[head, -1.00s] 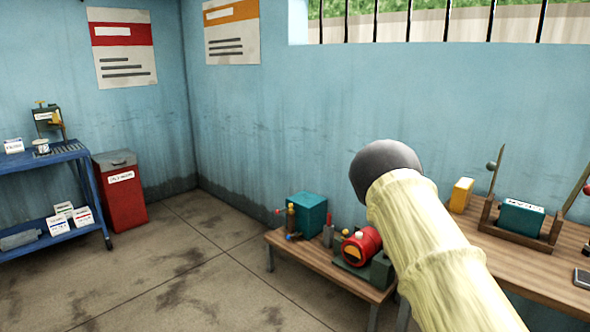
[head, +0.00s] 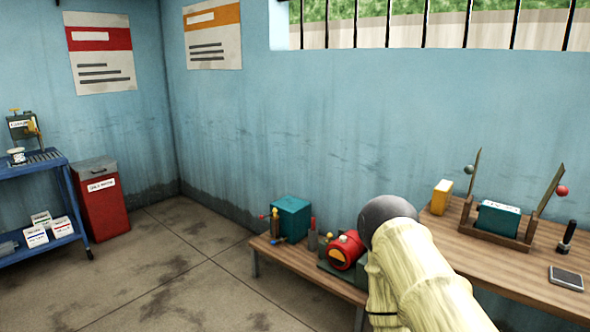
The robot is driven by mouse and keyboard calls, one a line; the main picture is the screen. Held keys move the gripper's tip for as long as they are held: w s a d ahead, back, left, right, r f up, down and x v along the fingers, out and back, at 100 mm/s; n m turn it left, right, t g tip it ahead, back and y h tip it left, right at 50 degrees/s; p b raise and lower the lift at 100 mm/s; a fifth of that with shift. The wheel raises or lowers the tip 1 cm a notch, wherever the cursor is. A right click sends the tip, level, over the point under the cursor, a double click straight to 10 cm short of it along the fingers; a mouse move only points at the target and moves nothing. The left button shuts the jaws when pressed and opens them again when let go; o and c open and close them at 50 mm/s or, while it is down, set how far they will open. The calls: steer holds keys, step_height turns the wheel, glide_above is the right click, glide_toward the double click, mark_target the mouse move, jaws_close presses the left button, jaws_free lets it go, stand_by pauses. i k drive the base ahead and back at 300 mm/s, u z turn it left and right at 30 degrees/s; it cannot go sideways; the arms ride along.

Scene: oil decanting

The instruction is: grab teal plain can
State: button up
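A teal box-shaped can or tank (head: 292,217) stands at the left end of the low wooden bench, with small brass and coloured fittings at its left side. I see no label on its visible faces. Another teal can (head: 499,219), with pale lettering on its front, lies in a wooden cradle (head: 510,244) on the higher table at the right. My arm, in a cream sleeve with a dark round joint, reaches up from the bottom right and hides part of the bench and table. My gripper is not in view.
A red round machine (head: 347,250) sits on the low bench (head: 268,246), right of the unlabelled teal can. A yellow box (head: 441,196) and a dark flat device (head: 566,278) are on the higher table. A red bin (head: 103,208) and blue cart (head: 48,166) stand left. The middle floor is clear.

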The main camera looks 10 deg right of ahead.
mark_target(499, 219)
steer(key=u, duration=1.3)
steer(key=i, duration=1.85)
steer(key=z, duration=3.75)
